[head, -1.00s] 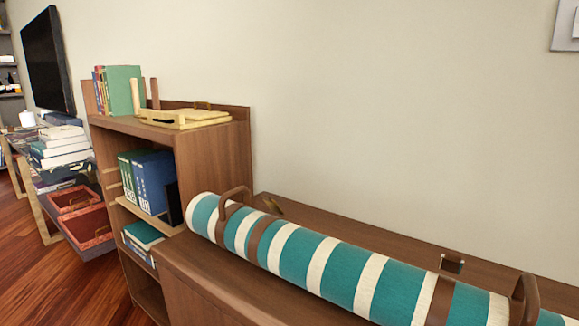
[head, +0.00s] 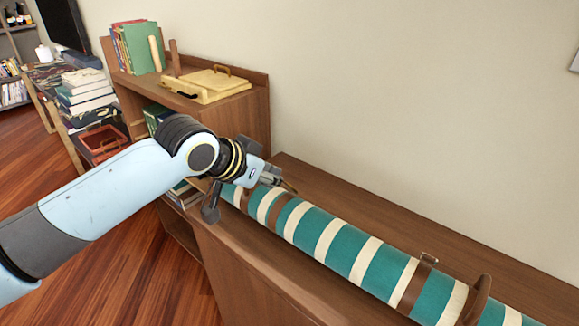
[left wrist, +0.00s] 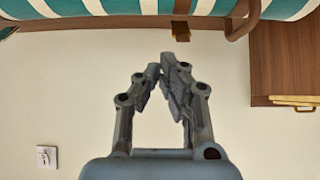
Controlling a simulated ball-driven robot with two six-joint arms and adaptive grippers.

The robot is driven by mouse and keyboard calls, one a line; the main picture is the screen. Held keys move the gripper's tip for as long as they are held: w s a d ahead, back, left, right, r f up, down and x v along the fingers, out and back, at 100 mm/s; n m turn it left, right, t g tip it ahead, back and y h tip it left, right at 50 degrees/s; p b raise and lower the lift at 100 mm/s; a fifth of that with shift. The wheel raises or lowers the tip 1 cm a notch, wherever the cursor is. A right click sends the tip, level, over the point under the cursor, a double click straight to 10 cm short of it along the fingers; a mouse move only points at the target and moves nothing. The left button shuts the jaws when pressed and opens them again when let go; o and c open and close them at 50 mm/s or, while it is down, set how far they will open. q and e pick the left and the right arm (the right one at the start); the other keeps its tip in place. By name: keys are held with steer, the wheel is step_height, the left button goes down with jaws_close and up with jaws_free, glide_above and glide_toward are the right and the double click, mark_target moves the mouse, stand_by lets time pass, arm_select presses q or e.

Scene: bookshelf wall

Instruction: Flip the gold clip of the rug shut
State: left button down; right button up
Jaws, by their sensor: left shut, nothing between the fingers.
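The rug (head: 334,240) is a roll with teal and cream stripes, lying along a low wooden cabinet. Brown straps circle it. Another clip (head: 429,258) stands at the right strap (head: 411,288). My left gripper (head: 278,180) is over the rug's left end, shut and empty. In the left wrist view its fingertips (left wrist: 162,66) are together, close to the clip; contact cannot be told. My right gripper is out of view.
A bookcase (head: 262,110) with a pale yellow case (head: 207,86) and books (head: 137,46) stands just beyond the rug's left end. The wall (head: 400,100) runs behind the cabinet. The cabinet top (head: 370,213) behind the rug is clear. A brown handle (head: 476,298) rises at the right.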

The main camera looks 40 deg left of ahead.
arm_select(q)
steer(key=w+a+r+t, duration=0.1)
steer(key=w+a+r, duration=0.1)
steer(key=w+r, duration=0.1)
steer(key=shift+w+a, duration=0.4)
steer(key=shift+w, duration=0.45)
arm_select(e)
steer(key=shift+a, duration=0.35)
arm_select(q)
steer(key=shift+f, duration=0.15)
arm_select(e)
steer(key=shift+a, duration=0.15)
arm_select(q)
glide_above(290, 187)
steer(key=w, duration=0.5)
step_height(290, 187, down, 6)
steer(key=s, duration=0.1)
steer(key=s+f+p, duration=0.1)
steer(key=s+a, duration=0.1)
steer(key=shift+s+f+p, duration=0.1)
steer(key=shift+f+p, duration=0.15)
steer(key=shift+p, duration=0.05)
steer(key=shift+s+f, duration=0.2)
steer(key=shift+s, duration=0.15)
steer(key=shift+f, duration=0.1)
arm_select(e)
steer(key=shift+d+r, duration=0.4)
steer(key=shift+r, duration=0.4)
arm_select(q)
steer(key=shift+w, duration=0.1)
